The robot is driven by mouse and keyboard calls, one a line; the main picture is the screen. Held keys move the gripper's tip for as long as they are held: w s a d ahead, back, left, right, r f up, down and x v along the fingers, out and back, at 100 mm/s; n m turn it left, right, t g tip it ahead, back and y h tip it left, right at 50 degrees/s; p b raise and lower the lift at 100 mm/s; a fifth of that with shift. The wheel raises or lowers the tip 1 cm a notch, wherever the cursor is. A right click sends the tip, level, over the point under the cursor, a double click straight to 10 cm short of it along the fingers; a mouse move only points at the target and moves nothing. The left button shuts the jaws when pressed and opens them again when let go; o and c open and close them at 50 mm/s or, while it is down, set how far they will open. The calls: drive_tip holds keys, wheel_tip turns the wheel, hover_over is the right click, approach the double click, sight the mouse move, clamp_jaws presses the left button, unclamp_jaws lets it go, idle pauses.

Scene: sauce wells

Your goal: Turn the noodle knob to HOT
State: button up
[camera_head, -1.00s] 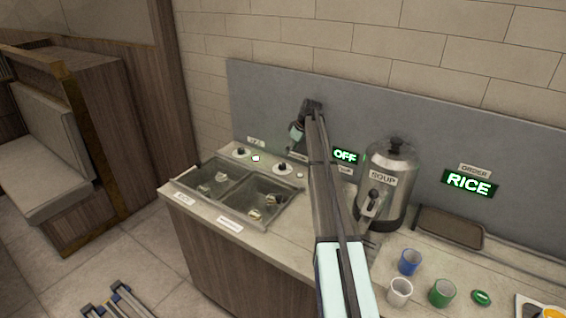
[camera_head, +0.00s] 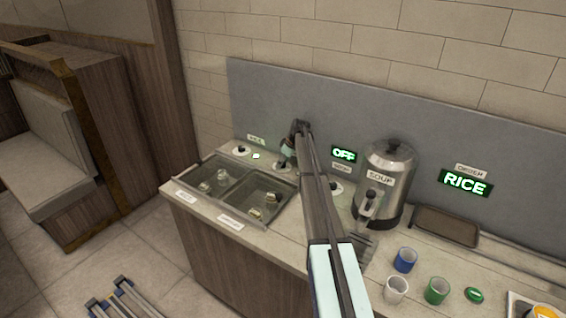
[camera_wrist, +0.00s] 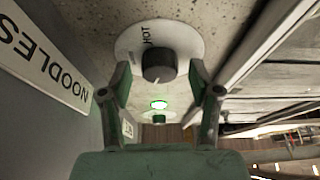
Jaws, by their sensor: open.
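The noodle knob (camera_wrist: 159,63) is a dark round knob on a pale round plate, near the top centre of the wrist view. The word HOT (camera_wrist: 147,33) is printed on the plate, and a small white mark shows at the knob's lower edge, away from HOT. A NOODLES label (camera_wrist: 42,62) is on the wall at the left. My gripper (camera_wrist: 160,76) is open, one finger on either side of the knob; contact cannot be told. In the head view my gripper (camera_head: 287,150) is over the knob (camera_head: 281,166) and partly covers it.
Another knob (camera_head: 241,150) and a small green light (camera_head: 256,156) stand to the left. Two sunken wells (camera_head: 260,198) lie in front.

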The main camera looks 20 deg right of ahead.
drive_tip(key=c, duration=1.1)
drive_tip(key=shift+c, duration=0.2)
